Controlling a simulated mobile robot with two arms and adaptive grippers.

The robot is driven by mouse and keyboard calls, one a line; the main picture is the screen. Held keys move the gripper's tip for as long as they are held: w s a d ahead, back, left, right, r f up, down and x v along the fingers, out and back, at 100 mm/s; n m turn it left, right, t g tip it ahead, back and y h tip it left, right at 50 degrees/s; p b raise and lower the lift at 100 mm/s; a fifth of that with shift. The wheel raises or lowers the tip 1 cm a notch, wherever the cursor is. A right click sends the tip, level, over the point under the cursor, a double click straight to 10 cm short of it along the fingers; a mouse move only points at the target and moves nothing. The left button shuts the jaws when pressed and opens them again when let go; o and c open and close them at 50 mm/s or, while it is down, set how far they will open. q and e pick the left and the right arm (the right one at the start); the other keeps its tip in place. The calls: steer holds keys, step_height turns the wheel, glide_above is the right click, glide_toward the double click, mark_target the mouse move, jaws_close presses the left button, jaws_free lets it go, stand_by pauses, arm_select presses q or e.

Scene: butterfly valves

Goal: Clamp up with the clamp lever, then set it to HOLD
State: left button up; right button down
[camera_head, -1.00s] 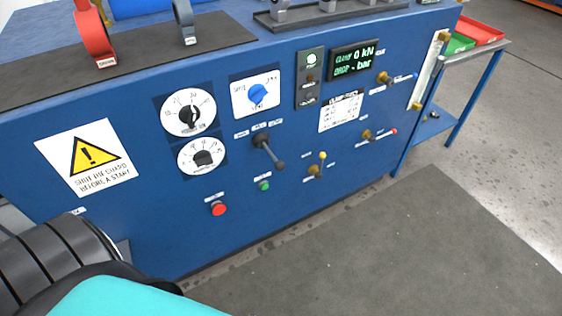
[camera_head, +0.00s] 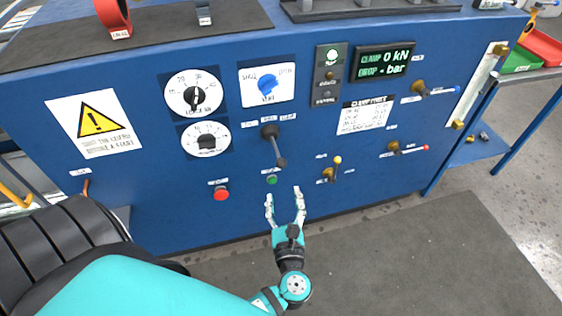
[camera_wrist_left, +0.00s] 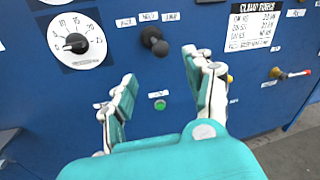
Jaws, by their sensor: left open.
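The black lever (camera_head: 274,147), with a round knob at its lower end, sits mid-panel under a row of three small labels too small to read surely. It hangs down, tilted slightly right. It also shows in the left wrist view (camera_wrist_left: 154,40), above and between my fingers, apart from them. My left gripper (camera_head: 284,199) is open and empty in front of the panel, below the lever and near the green button (camera_head: 272,180). In the left wrist view its fingers (camera_wrist_left: 160,78) are spread. The display (camera_head: 385,61) reads clamp 0 kN, drop - bar. My right gripper is out of view.
Two dials (camera_head: 194,92) and a red button (camera_head: 221,194) are left of the lever. A blue selector knob (camera_head: 267,86) is above it. A yellow-tipped small valve (camera_head: 333,168) is to the right. The floor mat (camera_head: 440,240) is clear.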

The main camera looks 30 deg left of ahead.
mark_target(282, 168)
arm_select(q)
steer(key=p+x, duration=0.1)
steer(key=x, duration=1)
steer(key=shift+w+a, duration=0.1)
steer(key=shift+w, duration=0.15)
steer(key=shift+w+a, duration=0.35)
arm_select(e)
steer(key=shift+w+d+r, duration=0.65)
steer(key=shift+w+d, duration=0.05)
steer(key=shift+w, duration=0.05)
arm_select(q)
steer(key=c, duration=0.9)
jaws_close()
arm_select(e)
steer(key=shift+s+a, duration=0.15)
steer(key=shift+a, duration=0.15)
